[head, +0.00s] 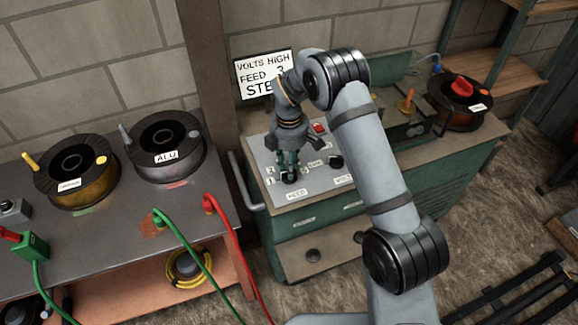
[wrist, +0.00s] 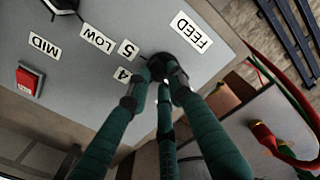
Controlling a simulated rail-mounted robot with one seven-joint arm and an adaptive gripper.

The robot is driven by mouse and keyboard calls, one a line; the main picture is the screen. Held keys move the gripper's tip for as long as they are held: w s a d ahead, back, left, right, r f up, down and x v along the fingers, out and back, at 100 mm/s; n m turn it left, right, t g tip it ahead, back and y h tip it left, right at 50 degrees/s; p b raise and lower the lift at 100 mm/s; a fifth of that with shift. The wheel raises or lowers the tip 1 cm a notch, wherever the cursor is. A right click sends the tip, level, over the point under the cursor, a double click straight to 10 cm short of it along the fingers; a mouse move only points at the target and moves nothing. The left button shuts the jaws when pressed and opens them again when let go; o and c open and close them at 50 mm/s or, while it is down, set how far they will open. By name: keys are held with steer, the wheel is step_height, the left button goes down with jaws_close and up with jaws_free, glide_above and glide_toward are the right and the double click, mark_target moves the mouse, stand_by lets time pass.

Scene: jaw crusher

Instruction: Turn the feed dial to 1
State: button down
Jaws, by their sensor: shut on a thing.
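The black feed dial (wrist: 160,62) is on the grey top panel above the FEED label (wrist: 191,32). It also shows low on the panel in the head view (head: 289,178), partly covered by the fingers. My gripper (wrist: 163,75) points down at the dial, its green fingers closed around it. In the head view my gripper (head: 289,166) stands over the panel's left part. Labels 2 and 1 show left of the dial in the head view. Labels 4 and 5 (wrist: 127,50) show in the wrist view. The dial's pointer direction is hidden by the fingers.
A red button (wrist: 29,80) and the volts knob (head: 336,161) are on the same panel (head: 312,185). A wall sign (head: 262,73) is partly behind my arm. The left bench holds wire spools (head: 166,145), with red and green cables nearby.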

steer(key=c, duration=1.6)
jaws_free()
steer(key=shift+o, duration=0.3)
steer(key=shift+r, duration=0.1)
step_height(320, 180, up, 12)
steer(key=shift+f, duration=0.2)
step_height(320, 180, down, 12)
steer(key=shift+r, duration=0.1)
